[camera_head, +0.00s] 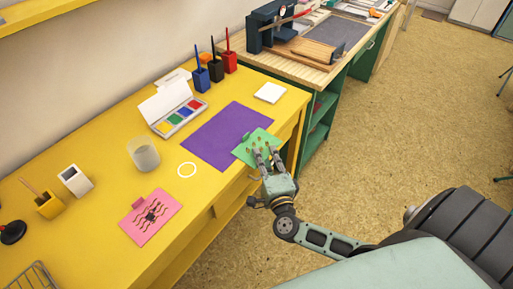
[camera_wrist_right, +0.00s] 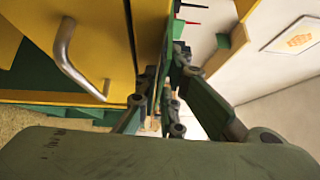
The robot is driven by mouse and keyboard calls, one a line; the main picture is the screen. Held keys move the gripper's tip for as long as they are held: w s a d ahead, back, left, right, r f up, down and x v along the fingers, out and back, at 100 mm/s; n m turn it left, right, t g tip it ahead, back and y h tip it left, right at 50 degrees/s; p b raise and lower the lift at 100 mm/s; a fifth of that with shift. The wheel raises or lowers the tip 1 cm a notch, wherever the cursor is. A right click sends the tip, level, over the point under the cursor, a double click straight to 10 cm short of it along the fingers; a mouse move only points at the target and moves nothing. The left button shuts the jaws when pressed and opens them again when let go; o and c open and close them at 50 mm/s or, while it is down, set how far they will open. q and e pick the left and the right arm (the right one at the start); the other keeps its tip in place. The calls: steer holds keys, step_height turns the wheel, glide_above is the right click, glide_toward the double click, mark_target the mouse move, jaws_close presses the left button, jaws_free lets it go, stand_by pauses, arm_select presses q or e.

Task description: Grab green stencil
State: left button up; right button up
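The green stencil (camera_head: 245,152) lies over the right side of the purple mat (camera_head: 211,139), by the front edge of the yellow table. My right gripper (camera_head: 264,150) reaches over its near edge, with two fingers showing above its face. In the right wrist view a thin green strip (camera_wrist_right: 163,62), seemingly the stencil edge-on, lies between the fingers of the right gripper (camera_wrist_right: 165,65). I cannot tell whether the fingers press on it. My left gripper is not in view.
A white block (camera_head: 270,92) is behind. A drawer handle (camera_wrist_right: 72,62) juts out near the right gripper.

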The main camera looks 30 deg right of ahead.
jaws_close()
